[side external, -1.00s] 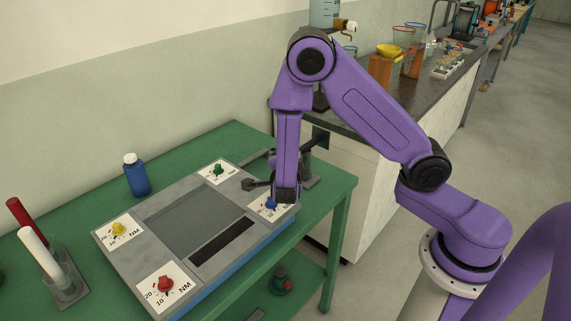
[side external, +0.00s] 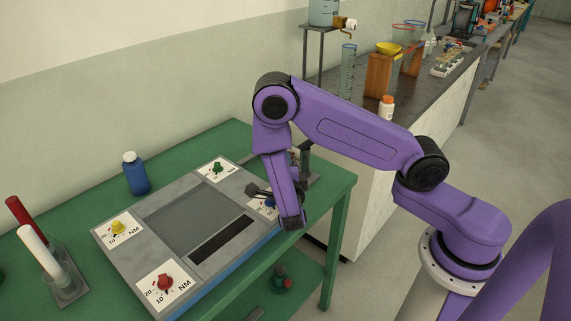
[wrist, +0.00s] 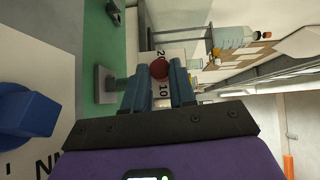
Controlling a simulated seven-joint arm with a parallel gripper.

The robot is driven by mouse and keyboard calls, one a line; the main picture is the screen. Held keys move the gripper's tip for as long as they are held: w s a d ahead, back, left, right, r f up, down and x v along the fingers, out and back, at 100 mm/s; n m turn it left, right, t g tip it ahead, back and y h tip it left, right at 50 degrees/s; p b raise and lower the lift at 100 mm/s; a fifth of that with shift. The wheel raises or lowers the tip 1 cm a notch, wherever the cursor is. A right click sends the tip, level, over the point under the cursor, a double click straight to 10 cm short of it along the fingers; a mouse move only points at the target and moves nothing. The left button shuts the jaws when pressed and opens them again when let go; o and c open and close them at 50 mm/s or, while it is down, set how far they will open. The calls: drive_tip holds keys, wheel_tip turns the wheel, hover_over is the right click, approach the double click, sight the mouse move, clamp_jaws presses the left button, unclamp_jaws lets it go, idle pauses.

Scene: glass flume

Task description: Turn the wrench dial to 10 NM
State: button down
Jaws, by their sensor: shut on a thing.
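In the wrist view, my gripper (wrist: 160,80) has its two blue-grey fingers around a dark red round knob (wrist: 159,69), apparently the wrench dial. The figures 20 and 10 show on a pale face (wrist: 164,90) around it. I cannot make out where the dial points. In the side view, my purple arm hides most of the fingers and the knob. A dark upright post (side external: 305,160) stands just behind the arm at the table's right end.
A grey panel (side external: 160,205) on the green table (side external: 236,130) carries yellow (side external: 118,228), red (side external: 165,283) and green (side external: 217,167) knobs. Its blue knob (wrist: 28,110) is close beside my gripper. A blue bottle (side external: 135,174) and a tube rack stand left.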

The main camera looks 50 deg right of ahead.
drive_tip(key=shift+m, duration=0.3)
drive_tip(key=c, duration=0.9)
unclamp_jaws()
drive_tip(key=v, duration=1.7)
drive_tip(key=shift+s+a+f, duration=0.15)
drive_tip(key=shift+f, duration=0.25)
